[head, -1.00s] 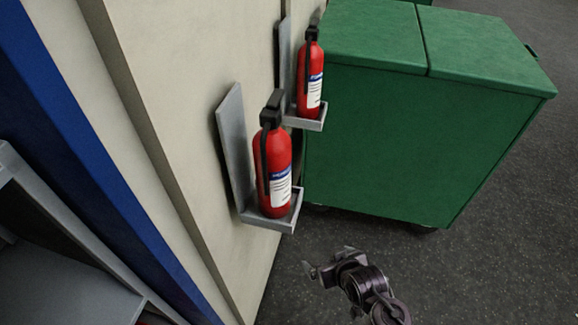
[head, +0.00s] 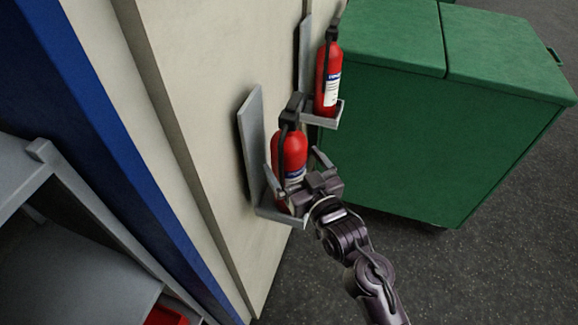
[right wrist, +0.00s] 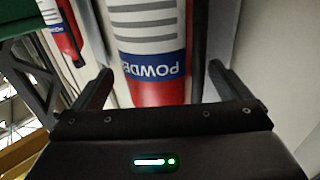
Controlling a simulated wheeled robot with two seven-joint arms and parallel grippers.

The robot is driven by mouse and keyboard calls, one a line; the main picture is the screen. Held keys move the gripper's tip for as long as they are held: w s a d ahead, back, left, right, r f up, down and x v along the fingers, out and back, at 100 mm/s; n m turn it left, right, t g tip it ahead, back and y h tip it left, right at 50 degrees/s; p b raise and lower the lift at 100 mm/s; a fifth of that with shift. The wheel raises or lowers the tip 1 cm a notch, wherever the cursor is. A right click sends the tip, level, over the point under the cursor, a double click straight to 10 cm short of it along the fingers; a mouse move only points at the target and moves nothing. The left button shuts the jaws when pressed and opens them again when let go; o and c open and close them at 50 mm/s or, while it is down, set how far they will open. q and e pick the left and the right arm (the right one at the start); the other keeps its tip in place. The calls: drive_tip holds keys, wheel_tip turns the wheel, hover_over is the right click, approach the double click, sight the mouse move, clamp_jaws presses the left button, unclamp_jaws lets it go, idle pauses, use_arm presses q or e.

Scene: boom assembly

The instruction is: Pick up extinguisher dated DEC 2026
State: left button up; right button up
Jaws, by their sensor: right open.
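The nearer red fire extinguisher (head: 289,152) stands in a grey wall bracket (head: 250,130) in the head view. My right gripper (head: 298,172) is open in front of it, with its fingers to either side of the body. In the right wrist view the extinguisher (right wrist: 150,92) sits between the open fingers (right wrist: 158,85), its label reading "POWDE" upside down. A second red extinguisher (head: 327,70) stands in another bracket farther back, and its edge shows in the right wrist view (right wrist: 65,30). No date is legible on either label. My left gripper is not in view.
A green lidded bin (head: 400,140) stands right of the brackets. The beige wall panel (head: 200,90) holds both brackets. A blue post (head: 100,130) and grey shelving (head: 70,260) are at the left. Dark floor (head: 490,270) is open at the lower right.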

drive_tip(key=shift+p+x, duration=0.5)
drive_tip(key=shift+x, duration=1.25)
clamp_jaws()
drive_tip(key=shift+w+r, duration=0.15)
drive_tip(key=shift+r, duration=0.25)
